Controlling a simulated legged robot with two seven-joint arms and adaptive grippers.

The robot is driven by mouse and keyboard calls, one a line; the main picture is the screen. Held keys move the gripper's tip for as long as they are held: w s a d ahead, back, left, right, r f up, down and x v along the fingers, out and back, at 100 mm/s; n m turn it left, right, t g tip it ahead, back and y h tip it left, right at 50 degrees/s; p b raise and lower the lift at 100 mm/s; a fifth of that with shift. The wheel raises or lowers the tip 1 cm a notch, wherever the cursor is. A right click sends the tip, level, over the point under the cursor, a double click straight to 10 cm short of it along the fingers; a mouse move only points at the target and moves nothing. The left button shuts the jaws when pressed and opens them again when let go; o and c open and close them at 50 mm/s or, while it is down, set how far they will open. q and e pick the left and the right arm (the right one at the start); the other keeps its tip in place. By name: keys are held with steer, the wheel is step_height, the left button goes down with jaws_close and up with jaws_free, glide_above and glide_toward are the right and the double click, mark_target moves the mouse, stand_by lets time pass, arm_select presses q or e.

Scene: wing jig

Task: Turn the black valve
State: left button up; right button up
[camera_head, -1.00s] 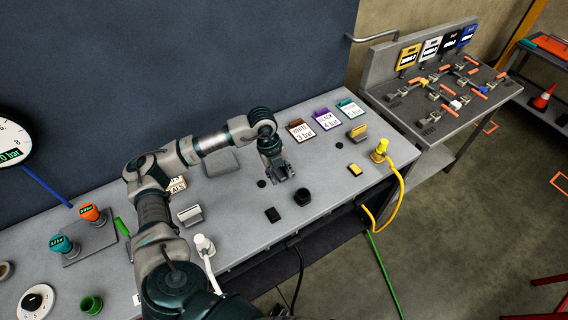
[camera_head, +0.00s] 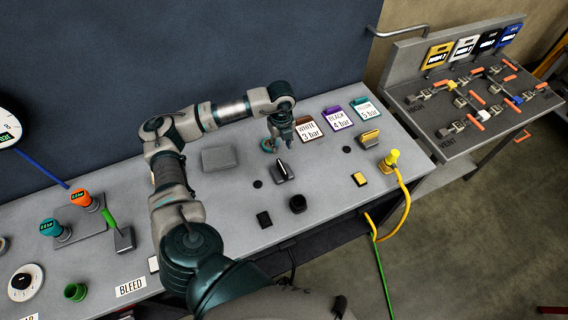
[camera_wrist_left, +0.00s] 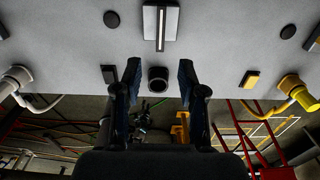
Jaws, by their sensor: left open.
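The black valve (camera_head: 283,171) stands on the grey bench, a dark lever handle with a pale strip on a small plate. In the left wrist view the valve (camera_wrist_left: 160,25) is at the top centre, its narrow handle running up and down the picture. My left gripper (camera_head: 281,140) is open, just behind the valve in the head view, with a visible gap to the handle. In the left wrist view my gripper's fingers (camera_wrist_left: 160,75) are spread, with nothing between them. My right gripper is not in view.
A black round socket (camera_head: 298,203) and a black square block (camera_head: 264,219) sit in front of the valve. The yellow valve (camera_head: 370,138) and yellow plug (camera_head: 391,160) with its hose are to the right. A white label card (camera_head: 308,131) stands close to my gripper's right.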

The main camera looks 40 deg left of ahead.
arm_select(q)
glide_toward(282, 166)
steer(key=shift+s+f+p, duration=0.25)
steer(key=shift+p, duration=0.05)
steer(key=f+p, duration=0.1)
steer(key=f, duration=0.7)
steer(key=shift+w+f, duration=0.15)
steer(key=shift+w, duration=0.05)
steer(key=shift+f, duration=0.5)
steer(key=shift+d, duration=0.1)
jaws_close()
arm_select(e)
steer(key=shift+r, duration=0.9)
